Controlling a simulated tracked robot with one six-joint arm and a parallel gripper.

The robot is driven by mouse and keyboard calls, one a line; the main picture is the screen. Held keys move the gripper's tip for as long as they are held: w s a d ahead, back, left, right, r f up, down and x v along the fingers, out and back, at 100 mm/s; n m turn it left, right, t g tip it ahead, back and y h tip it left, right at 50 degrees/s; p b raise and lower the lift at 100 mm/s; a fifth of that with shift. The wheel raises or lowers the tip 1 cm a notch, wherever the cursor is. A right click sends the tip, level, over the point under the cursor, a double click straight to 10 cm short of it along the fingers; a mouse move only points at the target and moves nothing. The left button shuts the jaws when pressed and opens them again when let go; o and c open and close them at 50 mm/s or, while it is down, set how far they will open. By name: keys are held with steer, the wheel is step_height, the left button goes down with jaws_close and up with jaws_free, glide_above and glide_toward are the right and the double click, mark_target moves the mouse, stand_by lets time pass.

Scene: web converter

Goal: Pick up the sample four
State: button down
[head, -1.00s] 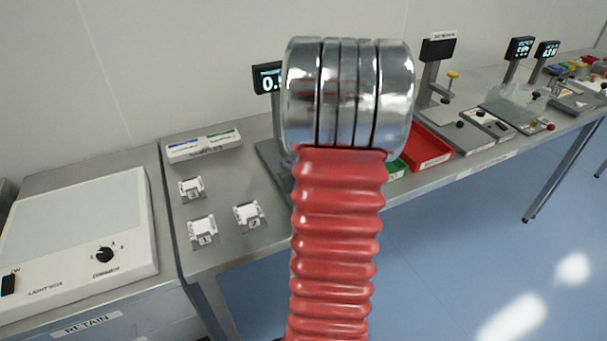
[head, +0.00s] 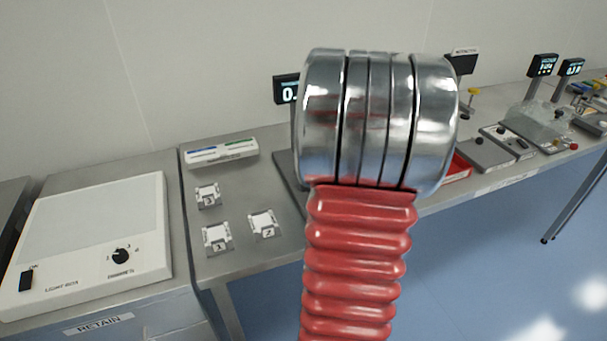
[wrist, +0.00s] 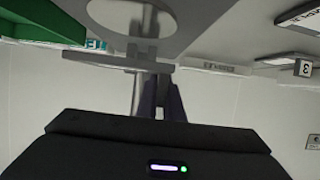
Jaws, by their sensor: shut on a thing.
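My gripper (wrist: 160,100) shows in the wrist view as dark fingers close together above a black housing. Its jaws are shut on a thin piece that I take for sample four; hardly any of it shows and no label is readable. A pale grey plate and a round disc lie just beyond the fingertips; I cannot tell whether they touch. In the head view my arm hides the gripper and what it holds. Sample stands marked 1 (head: 217,238), 2 (head: 264,224) and 3 (head: 208,195) are on the bench; the 3 marker also shows in the wrist view (wrist: 303,68).
A label box (head: 221,152) stands at the bench's back. A light box (head: 95,235) is at left. A display (head: 287,90) stands behind my arm, with a red tray (head: 458,169) and instruments to the right. A green tray (wrist: 40,22) shows in the wrist view.

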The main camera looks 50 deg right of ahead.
step_height(320, 180, up, 6)
steer(key=shift+f, duration=0.15)
steer(key=shift+w+a, duration=0.1)
stand_by(0.6)
